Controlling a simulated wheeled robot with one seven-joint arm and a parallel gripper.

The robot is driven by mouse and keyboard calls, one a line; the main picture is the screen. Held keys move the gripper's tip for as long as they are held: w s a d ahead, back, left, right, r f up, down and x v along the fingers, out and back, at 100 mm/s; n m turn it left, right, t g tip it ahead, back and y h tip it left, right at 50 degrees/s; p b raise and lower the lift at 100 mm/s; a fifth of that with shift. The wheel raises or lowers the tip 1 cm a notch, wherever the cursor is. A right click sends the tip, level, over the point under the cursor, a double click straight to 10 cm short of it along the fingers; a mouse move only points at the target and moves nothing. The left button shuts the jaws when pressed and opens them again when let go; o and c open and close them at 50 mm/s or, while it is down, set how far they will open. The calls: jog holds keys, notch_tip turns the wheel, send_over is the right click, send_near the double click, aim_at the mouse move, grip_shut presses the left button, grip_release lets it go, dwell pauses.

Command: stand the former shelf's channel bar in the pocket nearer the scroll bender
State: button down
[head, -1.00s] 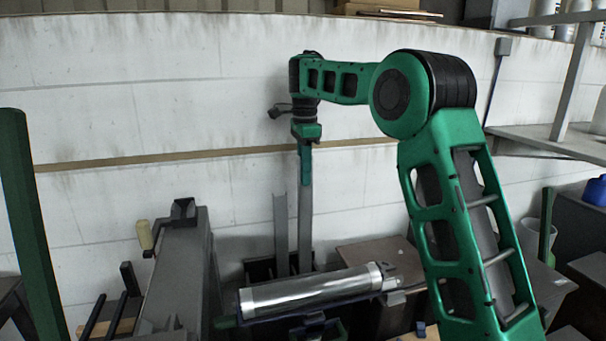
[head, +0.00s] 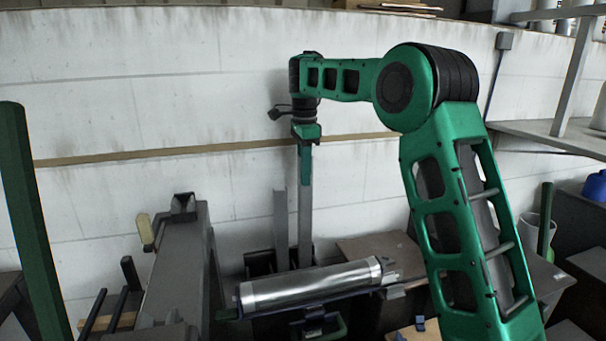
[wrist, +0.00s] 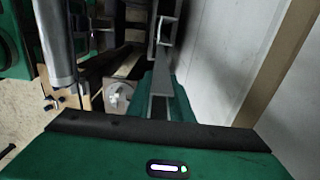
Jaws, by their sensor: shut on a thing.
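My gripper (head: 305,170) points down at the back wall and is shut on a long grey channel bar (head: 305,220), which hangs upright below it. The held bar also shows between the green fingers in the wrist view (wrist: 160,104). A second grey channel bar (head: 281,218) stands upright just left of it, in a dark pocketed rack (head: 260,263). The held bar's lower end is at the rack's right part in the head view; whether it is inside a pocket or behind the rim I cannot tell. Which machine is the scroll bender is not clear.
A polished cylinder (head: 312,283) on a machine lies in front of the rack. A grey machine with a yellowish handle (head: 146,230) stands left. The wall (head: 130,190) is close behind the bars. A shelf (head: 555,140) is at right.

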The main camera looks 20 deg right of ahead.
aim_at(304, 201)
jog(key=shift+f, duration=4.6)
dwell(1.0)
jog(key=c, duration=1)
grip_release()
jog(key=shift+r, duration=3.5)
